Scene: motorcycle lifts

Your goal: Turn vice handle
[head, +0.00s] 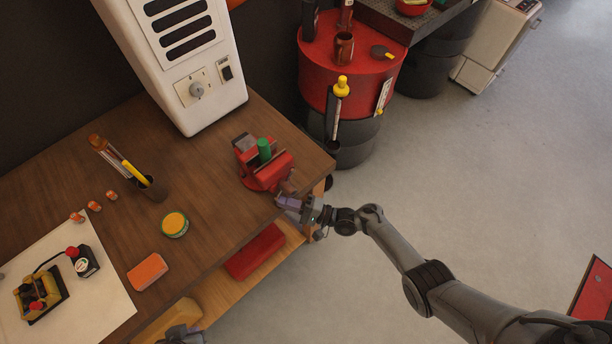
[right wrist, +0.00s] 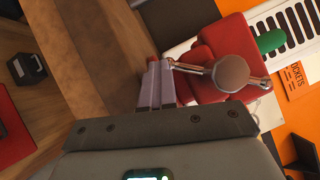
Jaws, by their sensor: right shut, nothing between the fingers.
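The red vice (head: 262,180) is mounted at the right front corner of the wooden workbench, with a green cylinder (head: 264,149) in its jaws. In the right wrist view the vice (right wrist: 208,85) shows close up, with its grey handle bar (right wrist: 190,67) running across the round screw end (right wrist: 230,73). My right gripper (head: 286,202) is in front of the vice. Its fingers (right wrist: 155,82) are shut and empty, their tips beside the left end of the bar; contact is unclear.
The workbench (head: 215,215) also carries a white cabinet (head: 190,75), a pen cup (head: 152,188), a yellow-green tin (head: 175,224) and an orange block (head: 147,271). A red box (head: 255,251) lies on the shelf below.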

